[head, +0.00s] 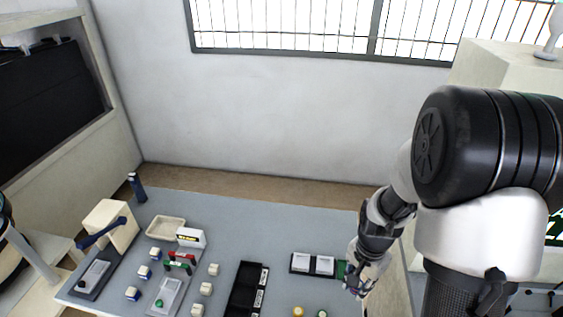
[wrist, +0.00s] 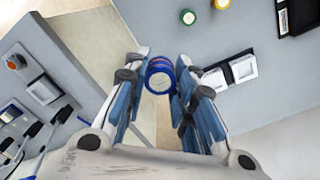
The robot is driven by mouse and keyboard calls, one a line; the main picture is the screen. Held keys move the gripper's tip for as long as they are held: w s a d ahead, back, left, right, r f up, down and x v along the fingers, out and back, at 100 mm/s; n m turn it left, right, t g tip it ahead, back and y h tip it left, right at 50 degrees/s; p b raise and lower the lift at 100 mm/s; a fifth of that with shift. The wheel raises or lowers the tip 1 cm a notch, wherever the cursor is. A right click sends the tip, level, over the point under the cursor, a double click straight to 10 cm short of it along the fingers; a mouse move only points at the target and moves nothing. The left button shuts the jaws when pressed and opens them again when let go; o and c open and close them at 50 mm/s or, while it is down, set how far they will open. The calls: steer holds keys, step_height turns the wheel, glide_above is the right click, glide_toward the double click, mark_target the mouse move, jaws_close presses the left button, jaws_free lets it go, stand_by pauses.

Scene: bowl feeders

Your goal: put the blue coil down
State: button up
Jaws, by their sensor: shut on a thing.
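The blue coil (wrist: 160,75) is a small ringed cylinder between my fingertips in the wrist view. My gripper (wrist: 163,72) is shut on it, one finger on each side. In the head view my gripper (head: 358,284) is at the right end of the grey-blue table (head: 225,225). The coil is too small and too covered by the fingers to make out there. In the wrist view the coil appears near the table's edge, held in front of the camera; its height above the surface is hard to tell.
A green coil (wrist: 188,17) and a yellow coil (wrist: 221,4) stand on the table. A black holder with two white squares (head: 313,265) lies left of my gripper. A long black tray (head: 247,290) lies further left. Several white-topped blocks stand beyond it. Bare table lies behind the holder.

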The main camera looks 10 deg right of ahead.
steer(key=w+a+r+n, duration=0.2)
steer(key=a+n, duration=0.3)
steer(key=w+a+r+n, duration=0.2)
steer(key=w+a+n, duration=0.1)
steer(key=a+n, duration=0.2)
steer(key=shift+w+r+n, duration=0.25)
steer(key=shift+n, duration=0.45)
